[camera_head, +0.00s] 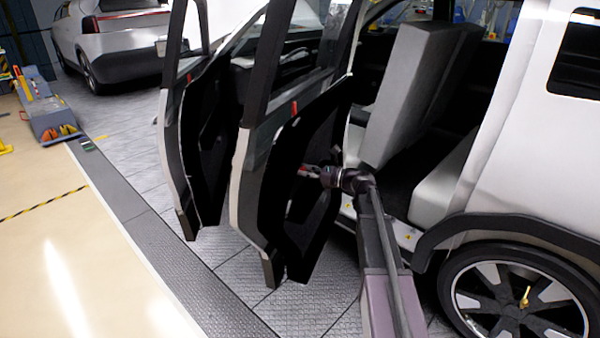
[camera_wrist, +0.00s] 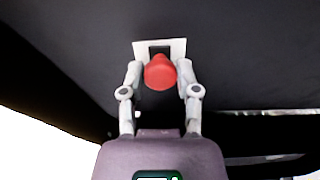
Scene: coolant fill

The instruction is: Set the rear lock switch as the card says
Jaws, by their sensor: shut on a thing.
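The rear lock switch shows in the wrist view as a red knob (camera_wrist: 160,72) on a pale plate (camera_wrist: 178,46) with a dark slot, set in the dark door panel. My gripper (camera_wrist: 160,76) has a finger on each side of the red knob and is shut on it. In the head view my gripper (camera_head: 312,171) reaches the inner side of the open rear door (camera_head: 290,190); the knob is too small to tell there. I cannot tell the switch's setting. I cannot make out the card in either view.
The front door (camera_head: 205,125) also stands open beyond the rear door. The car's rear seat (camera_head: 405,95) and rear wheel (camera_head: 520,295) are on the right. The floor (camera_head: 60,220) at the left is mostly clear, with a grey and yellow unit (camera_head: 45,110) farther back.

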